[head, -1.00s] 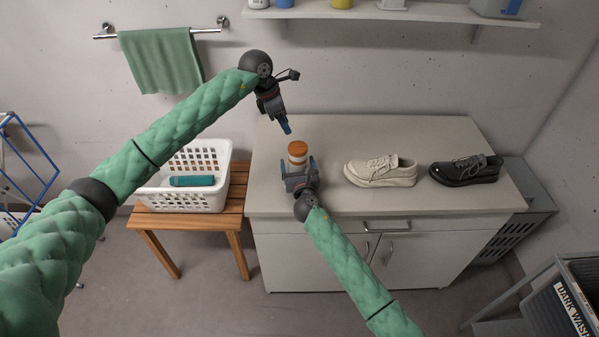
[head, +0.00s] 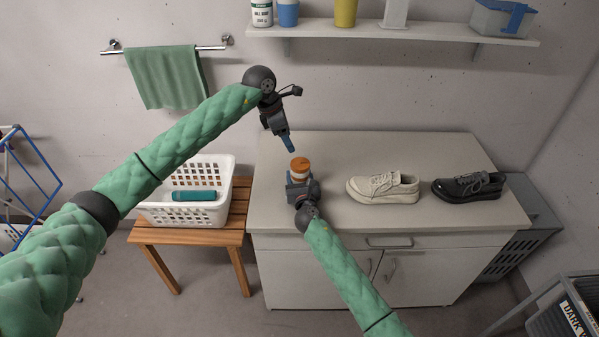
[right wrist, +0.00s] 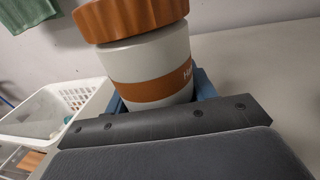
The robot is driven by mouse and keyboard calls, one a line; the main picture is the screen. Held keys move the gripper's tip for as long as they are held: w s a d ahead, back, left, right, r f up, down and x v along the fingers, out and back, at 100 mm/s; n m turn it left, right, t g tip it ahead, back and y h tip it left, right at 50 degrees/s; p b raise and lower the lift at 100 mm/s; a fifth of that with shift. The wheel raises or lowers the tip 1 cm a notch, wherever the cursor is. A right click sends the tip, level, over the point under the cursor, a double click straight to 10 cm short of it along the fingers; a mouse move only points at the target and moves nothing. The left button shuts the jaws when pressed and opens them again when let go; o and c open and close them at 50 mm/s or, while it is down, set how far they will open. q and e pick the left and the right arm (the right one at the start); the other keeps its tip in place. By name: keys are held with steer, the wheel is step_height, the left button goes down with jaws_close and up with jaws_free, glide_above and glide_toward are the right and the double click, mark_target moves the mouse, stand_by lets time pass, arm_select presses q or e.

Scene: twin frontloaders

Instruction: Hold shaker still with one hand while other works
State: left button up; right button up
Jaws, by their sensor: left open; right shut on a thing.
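The shaker (head: 300,167), a white cylinder with an orange band and an orange lid, stands upright on the counter (head: 400,150). My right gripper (head: 300,183) is shut around its body from the front. In the right wrist view the shaker (right wrist: 150,72) rises between the fingers, its ribbed orange lid (right wrist: 130,14) above them. My left gripper (head: 290,145) is open and empty, pointing down just above and behind the lid, apart from it. The lower part of the shaker is hidden by the right gripper.
A cream shoe (head: 383,188) and a black shoe (head: 468,187) stand to the right on the counter. A white basket (head: 165,214) with a teal item (head: 194,196) sits on a wooden stool at left. A shelf (head: 400,33) with bottles hangs above.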

arm_select(q)
steer(key=shift+o, duration=1.1)
steer(key=r, duration=0.1)
steer(key=d+r, duration=0.1)
steer(key=w+r, duration=0.1)
steer(key=shift+d+r, duration=0.25)
steer(key=shift+r, duration=0.05)
steer(key=n+y, duration=0.3)
steer(key=n, duration=0.3)
glide_above(300, 163)
steer(key=d, duration=0.2)
steer(key=f+n, duration=0.3)
steer(key=f, duration=0.1)
steer(key=a+f+n, duration=0.1)
steer(key=f+n, duration=0.2)
steer(key=f, duration=0.1)
steer(key=a+f+n+y, duration=0.1)
steer(key=f+n, duration=0.2)
steer(key=f, duration=0.2)
steer(key=shift+g, duration=0.3)
steer(key=c, duration=1)
